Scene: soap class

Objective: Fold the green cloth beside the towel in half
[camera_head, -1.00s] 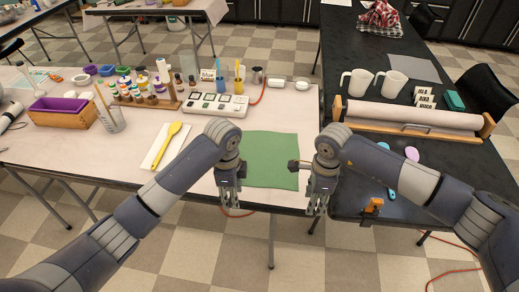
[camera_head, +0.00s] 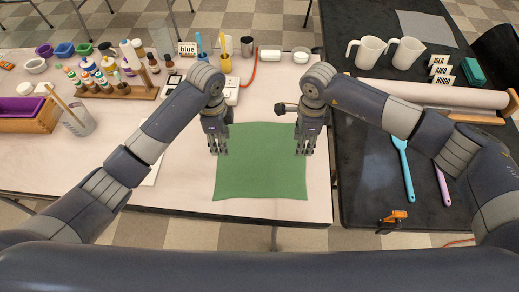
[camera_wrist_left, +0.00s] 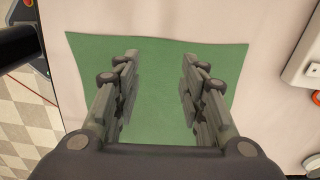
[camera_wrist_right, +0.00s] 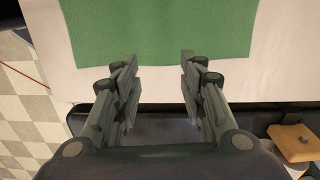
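The green cloth (camera_head: 260,175) lies flat and spread out on the near part of the pale table; it also shows in the left wrist view (camera_wrist_left: 155,90) and the right wrist view (camera_wrist_right: 160,30). My left gripper (camera_head: 218,153) is open and empty above the cloth's left side, and its fingers show apart in the left wrist view (camera_wrist_left: 160,60). My right gripper (camera_head: 304,152) is open and empty above the cloth's right side; its fingertips (camera_wrist_right: 158,58) show near the cloth's edge. Contact with the cloth cannot be told. I see no certain towel in the current views.
The pale table (camera_head: 110,180) meets a black table (camera_head: 360,170) on the right, with a blue utensil (camera_head: 405,170) and a paper roll (camera_head: 430,93). Bottles, cups and a wooden crate (camera_head: 28,125) stand at the back and left. The table's front edge is close to the cloth.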

